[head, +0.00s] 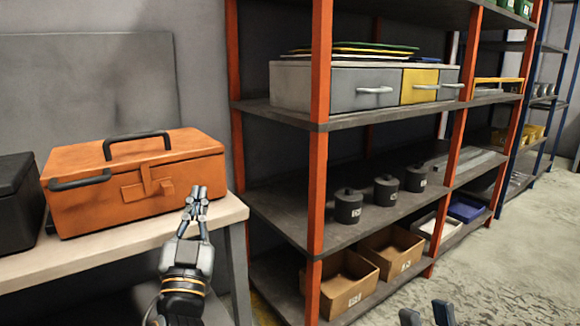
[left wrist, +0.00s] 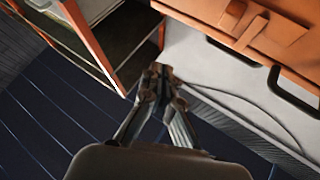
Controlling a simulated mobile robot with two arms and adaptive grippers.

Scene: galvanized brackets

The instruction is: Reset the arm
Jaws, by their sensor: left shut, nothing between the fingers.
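My left gripper (head: 196,196) points up in front of the right end of the orange toolbox (head: 135,180). Its fingers are together with nothing between them. It also shows shut and empty in the left wrist view (left wrist: 157,78), where the toolbox (left wrist: 245,25) is at the upper right. I cannot tell whether the gripper touches the bench edge. My right gripper (head: 426,314) shows only as two fingertips, apart, at the bottom edge of the head view. The rest of it is cut off.
The toolbox stands on a pale bench (head: 120,243) beside a black case (head: 18,195). An orange-post shelf unit (head: 318,120) stands close on the right, with grey drawers (head: 350,85), dark canisters (head: 347,206) and cardboard boxes (head: 345,290). Floor (head: 500,255) is clear at right.

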